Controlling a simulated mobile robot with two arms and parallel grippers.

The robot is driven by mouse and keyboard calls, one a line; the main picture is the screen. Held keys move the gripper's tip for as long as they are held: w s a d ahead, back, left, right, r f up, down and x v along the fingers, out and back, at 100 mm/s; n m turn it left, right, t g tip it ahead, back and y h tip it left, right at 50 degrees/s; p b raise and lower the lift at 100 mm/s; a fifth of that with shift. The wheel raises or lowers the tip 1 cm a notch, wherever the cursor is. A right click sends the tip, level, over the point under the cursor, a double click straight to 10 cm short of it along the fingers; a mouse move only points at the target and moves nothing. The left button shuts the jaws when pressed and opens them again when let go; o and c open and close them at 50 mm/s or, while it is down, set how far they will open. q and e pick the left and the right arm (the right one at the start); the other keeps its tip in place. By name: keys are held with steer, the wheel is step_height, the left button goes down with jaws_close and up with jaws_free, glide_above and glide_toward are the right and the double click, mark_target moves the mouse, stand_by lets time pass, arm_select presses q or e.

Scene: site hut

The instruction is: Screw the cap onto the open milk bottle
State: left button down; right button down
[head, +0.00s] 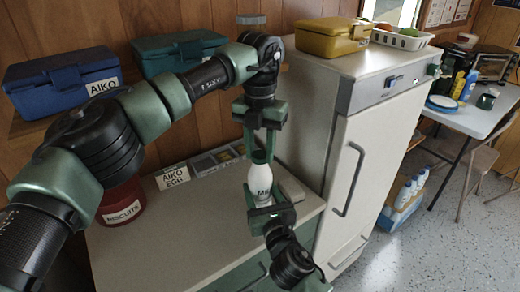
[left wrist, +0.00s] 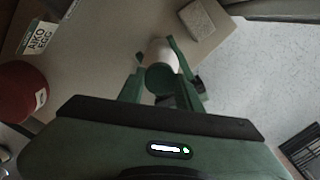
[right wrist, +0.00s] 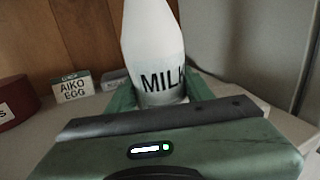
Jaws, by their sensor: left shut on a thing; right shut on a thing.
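The white milk bottle (head: 262,184) stands upright above the counter in the head view, its lettering facing out. My right gripper (head: 268,208) is shut around its lower body; the right wrist view shows the bottle (right wrist: 153,50) between the fingers, its top cut off. My left gripper (head: 260,150) points down from above, shut on the green cap (head: 258,156). In the left wrist view the round cap (left wrist: 160,78) sits between the fingers, with the white bottle (left wrist: 161,50) beyond it. The cap is at the bottle's mouth; I cannot tell whether it is threaded on.
The white fridge (head: 365,150) stands close on the right. Blue (head: 62,85) and teal (head: 178,52) boxes are behind my left arm.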

arm_select(q)
steer(key=m, duration=0.7)
steer(key=shift+m, duration=0.4)
steer(key=m, duration=0.6)
steer(key=c, duration=1)
jaws_free()
steer(key=shift+o, duration=0.2)
steer(key=shift+r, duration=2.25)
steer(key=shift+c, duration=0.4)
